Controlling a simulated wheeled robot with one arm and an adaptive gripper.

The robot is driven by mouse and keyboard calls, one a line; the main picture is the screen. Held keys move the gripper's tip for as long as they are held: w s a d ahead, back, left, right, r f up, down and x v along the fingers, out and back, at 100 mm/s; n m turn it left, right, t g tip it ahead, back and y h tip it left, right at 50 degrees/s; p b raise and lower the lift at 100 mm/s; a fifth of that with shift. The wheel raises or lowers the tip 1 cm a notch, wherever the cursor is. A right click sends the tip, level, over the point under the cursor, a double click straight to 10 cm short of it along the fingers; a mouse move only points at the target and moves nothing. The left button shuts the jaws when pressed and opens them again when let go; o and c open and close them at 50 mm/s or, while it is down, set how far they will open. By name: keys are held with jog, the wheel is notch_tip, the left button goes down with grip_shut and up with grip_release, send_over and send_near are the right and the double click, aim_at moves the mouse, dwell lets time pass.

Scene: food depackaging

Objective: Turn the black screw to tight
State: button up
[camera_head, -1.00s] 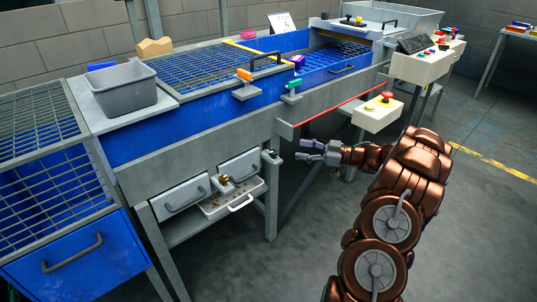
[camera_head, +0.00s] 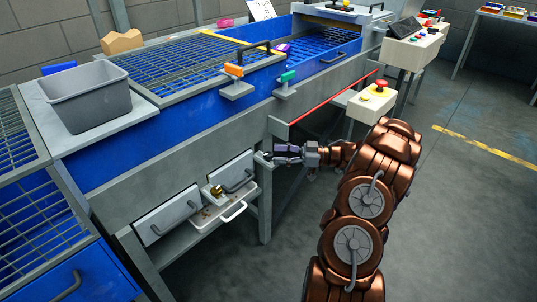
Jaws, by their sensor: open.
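The black screw (camera_head: 265,156) is a small dark part at the top of the front leg of the blue-sided table, right of the drawers. It is too small to tell how far it is turned. My gripper (camera_head: 277,154) comes from the right with its fingers pointing left at the screw. It is open, with its fingertips very close to the screw. I cannot tell if they touch it or lie around it. Nothing shows held in the fingers.
Two light drawers (camera_head: 167,214) and a pulled-out tray (camera_head: 234,211) with a brass-coloured piece are left of the leg. A red bar (camera_head: 330,105) runs above my arm. A control box (camera_head: 372,104) with a red button stands behind the arm. The floor at right is clear.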

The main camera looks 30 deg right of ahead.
aim_at(269, 154)
jog(key=shift+x, duration=1.95)
grip_shut()
